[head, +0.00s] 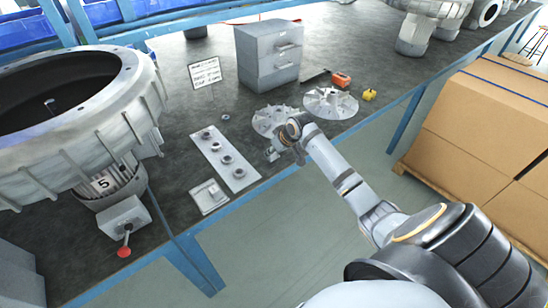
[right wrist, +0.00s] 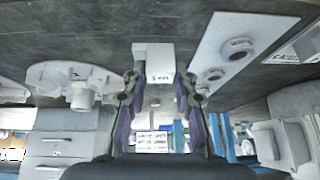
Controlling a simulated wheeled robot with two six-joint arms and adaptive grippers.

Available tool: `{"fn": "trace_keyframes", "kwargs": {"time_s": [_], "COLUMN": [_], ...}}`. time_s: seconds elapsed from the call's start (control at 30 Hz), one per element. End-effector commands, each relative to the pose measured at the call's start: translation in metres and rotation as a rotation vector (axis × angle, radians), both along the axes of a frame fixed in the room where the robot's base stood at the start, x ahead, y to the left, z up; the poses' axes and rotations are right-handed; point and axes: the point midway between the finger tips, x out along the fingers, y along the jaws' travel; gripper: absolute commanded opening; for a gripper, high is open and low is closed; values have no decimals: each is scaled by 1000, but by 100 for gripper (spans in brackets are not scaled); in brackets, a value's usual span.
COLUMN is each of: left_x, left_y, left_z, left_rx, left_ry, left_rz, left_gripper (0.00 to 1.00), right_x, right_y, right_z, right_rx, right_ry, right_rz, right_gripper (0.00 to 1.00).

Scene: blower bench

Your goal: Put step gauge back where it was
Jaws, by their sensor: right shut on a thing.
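My right gripper (right wrist: 157,78) is shut on a small pale stepped block, the step gauge (right wrist: 154,56), which shows between and beyond the fingertips in the right wrist view. In the head view my right gripper (head: 273,152) is low over the bench's front edge, just right of a white plate with several round pieces (head: 216,146) and in front of the left finned impeller (head: 274,117). The gauge is small and partly hidden there. I cannot tell whether it touches the bench. My left gripper is not in view.
A small pale tray (head: 208,197) lies left of my gripper. A grey drawer cabinet (head: 262,58), a sign (head: 205,72), a second impeller (head: 330,102), a red tool (head: 341,80) and a yellow object (head: 369,95) are behind. A large casing (head: 120,130) fills the left. Boxes (head: 480,125) stand right.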

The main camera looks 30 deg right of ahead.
Motion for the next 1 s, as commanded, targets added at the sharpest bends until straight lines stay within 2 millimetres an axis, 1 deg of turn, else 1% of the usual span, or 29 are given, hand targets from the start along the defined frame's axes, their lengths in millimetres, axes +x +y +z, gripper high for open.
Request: {"fn": "trace_keyframes", "kwargs": {"time_s": [0.13,0.17,0.3,0.37,0.7,0.73,0.87,1.0], "left_x": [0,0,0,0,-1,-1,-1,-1], "left_y": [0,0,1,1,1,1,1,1], "left_z": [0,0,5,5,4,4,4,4], "left_rx": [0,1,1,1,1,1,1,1], "left_ry": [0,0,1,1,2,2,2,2], "left_rz": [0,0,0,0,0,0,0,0], "left_gripper": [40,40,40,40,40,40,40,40], "right_x": [2,3,2,2,2,2,2,2], "right_y": [-3,-6,-5,-5,-5,-5,-5,-5], "right_z": [-4,-7,-30,-35,-40,-39,-39,-39], "right_rx": [1,1,2,1,0,-1,-1,-1], "right_ry": [-1,-1,1,1,-1,0,0,0], "right_rz": [-1,-2,-1,0,1,1,-1,-1], "right_gripper": [0,0,0,0,0,32,49,50]}}
